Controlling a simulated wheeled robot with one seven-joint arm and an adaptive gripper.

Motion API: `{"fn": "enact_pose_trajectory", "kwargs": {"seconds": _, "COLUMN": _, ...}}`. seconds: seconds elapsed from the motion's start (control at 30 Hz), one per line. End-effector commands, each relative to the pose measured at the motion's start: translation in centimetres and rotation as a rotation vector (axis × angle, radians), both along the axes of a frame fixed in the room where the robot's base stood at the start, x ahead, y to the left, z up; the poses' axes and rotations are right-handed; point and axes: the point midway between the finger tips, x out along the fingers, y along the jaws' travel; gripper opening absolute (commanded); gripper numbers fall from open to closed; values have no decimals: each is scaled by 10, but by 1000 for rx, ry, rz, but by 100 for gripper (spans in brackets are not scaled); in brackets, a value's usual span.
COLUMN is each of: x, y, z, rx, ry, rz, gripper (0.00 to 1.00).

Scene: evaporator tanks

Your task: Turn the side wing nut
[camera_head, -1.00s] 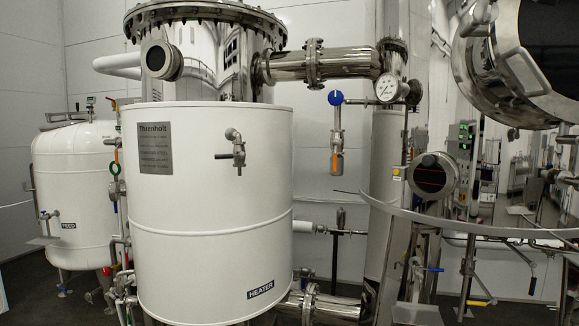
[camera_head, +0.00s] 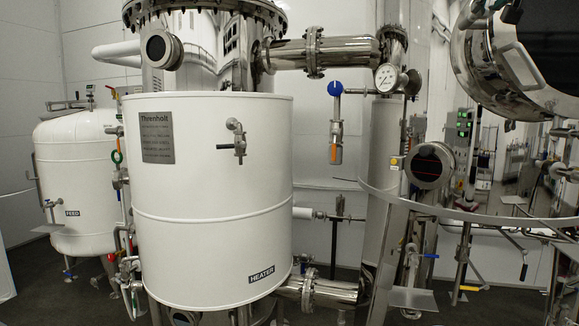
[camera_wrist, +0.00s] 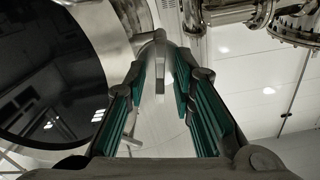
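In the wrist view, a narrow pale metal piece (camera_wrist: 160,82), which looks like the side wing nut, stands upright beside the rim of a round dark-glassed cover (camera_wrist: 50,75). My gripper (camera_wrist: 158,72) is open, its two teal-padded fingers spread to the left and right of the piece, with a gap on each side. I cannot tell whether the piece is between the tips or just beyond them. In the head view, the round metal cover (camera_head: 478,62) is at the upper right. A dark greenish part at the top edge there may be my gripper. The wing nut is not clear in that view.
A white heater tank (camera_head: 215,240) fills the centre left, with a feed tank (camera_head: 75,170) behind it. A pipe with a gauge (camera_head: 386,77) and a round sight glass (camera_head: 428,165) stand left of the cover. A thin curved metal band (camera_head: 450,212) crosses below it.

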Motion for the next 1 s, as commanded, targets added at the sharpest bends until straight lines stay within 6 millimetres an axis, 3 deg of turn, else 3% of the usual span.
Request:
{"fn": "enact_pose_trajectory", "kwargs": {"seconds": 0.1, "x": 0, "y": 0, "z": 0, "rx": 0, "ry": 0, "rz": 0, "gripper": 21}}
{"fn": "enact_pose_trajectory", "kwargs": {"seconds": 0.2, "x": 0, "y": 0, "z": 0, "rx": 0, "ry": 0, "rz": 0, "gripper": 0}}
{"fn": "enact_pose_trajectory", "kwargs": {"seconds": 1.0, "x": 0, "y": 0, "z": 0, "rx": -202, "ry": 58, "rz": 0, "gripper": 0}}
